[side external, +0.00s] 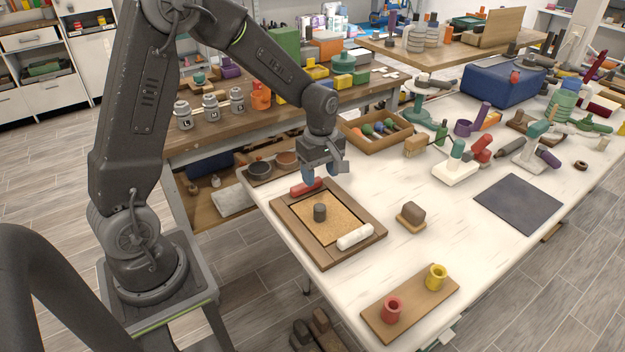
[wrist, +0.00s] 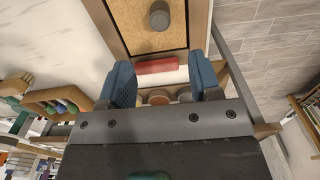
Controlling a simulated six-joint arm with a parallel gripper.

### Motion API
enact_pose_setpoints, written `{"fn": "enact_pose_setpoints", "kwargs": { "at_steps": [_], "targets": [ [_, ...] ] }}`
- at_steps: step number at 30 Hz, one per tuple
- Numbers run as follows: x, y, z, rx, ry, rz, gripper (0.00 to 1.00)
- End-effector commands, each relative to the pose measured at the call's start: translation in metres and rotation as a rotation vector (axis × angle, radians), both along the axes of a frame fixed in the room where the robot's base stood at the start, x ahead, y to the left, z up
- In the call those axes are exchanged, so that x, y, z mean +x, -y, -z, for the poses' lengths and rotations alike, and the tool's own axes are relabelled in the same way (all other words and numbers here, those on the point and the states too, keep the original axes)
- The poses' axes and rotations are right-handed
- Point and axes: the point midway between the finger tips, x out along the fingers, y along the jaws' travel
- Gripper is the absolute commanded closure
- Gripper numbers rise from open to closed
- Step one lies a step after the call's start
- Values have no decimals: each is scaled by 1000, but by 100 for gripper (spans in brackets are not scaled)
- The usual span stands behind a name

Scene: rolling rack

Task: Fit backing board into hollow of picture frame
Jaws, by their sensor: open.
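The brown wooden picture frame (side external: 369,235) lies flat on the white table near its left edge. The tan cork backing board (side external: 340,227) lies within the frame's opening, with a dark grey knob (side external: 320,212) standing on it. A dark line shows along its edges; I cannot tell whether it sits fully flush. The board also shows at the top of the wrist view (wrist: 135,32). My gripper (side external: 323,176) is open and empty, above the frame's far end near a red roll (side external: 305,187). Its blue fingers (wrist: 161,75) stand apart in the wrist view, the red roll showing between them.
A white roll (side external: 354,237) lies on the frame's near right side. A brown block on a small base (side external: 411,215) stands to the right. A board with red and yellow cups (side external: 411,303) lies in front. A tray of coloured items (side external: 375,133) is behind.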

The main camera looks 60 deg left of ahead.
Motion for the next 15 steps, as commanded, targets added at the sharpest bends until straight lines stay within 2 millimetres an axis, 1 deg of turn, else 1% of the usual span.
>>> {"fn": "enact_pose_setpoints", "kwargs": {
  "at_steps": [2,4,7,9,11,12,14,15],
  "targets": [
    [-3,4,-13,5,20,46,43],
    [-9,10,-31,13,47,128,43],
    [-27,24,-65,36,104,309,43],
    [-44,35,-89,61,148,460,43],
    [-60,44,-108,86,184,591,43],
    [-71,49,-118,104,206,677,43],
    [-89,57,-133,136,239,806,43],
    [-101,62,-141,159,262,892,43]
  ]
}}
